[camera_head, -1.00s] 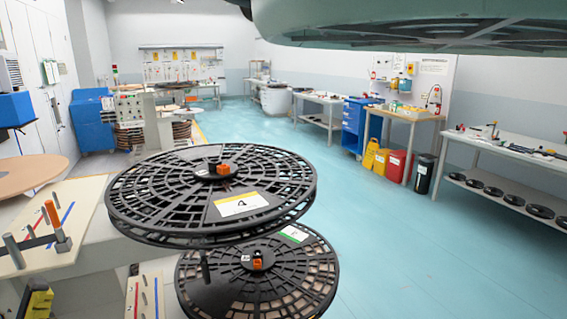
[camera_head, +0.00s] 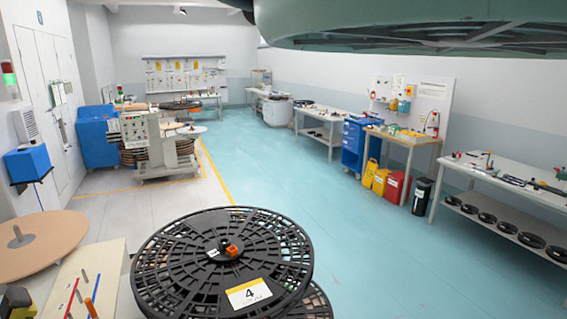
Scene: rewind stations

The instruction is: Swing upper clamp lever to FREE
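The upper black reel (camera_head: 200,262) lies flat at the bottom centre, with a white and yellow label reading 4. A small orange lever (camera_head: 233,250) sits on the dark hub at its middle. It looks like the clamp lever, but its FREE marking cannot be read. A small white tag (camera_head: 213,253) is beside it. A lower reel (camera_head: 318,303) shows only as an edge beneath the upper one. My gripper is not in view.
A cream panel (camera_head: 112,262) with pegs and coloured lines stands left of the reel, beside a tan disc (camera_head: 40,240). A control machine (camera_head: 150,145) stands behind. Benches (camera_head: 500,178) line the right wall. The blue-green floor (camera_head: 350,240) between is clear.

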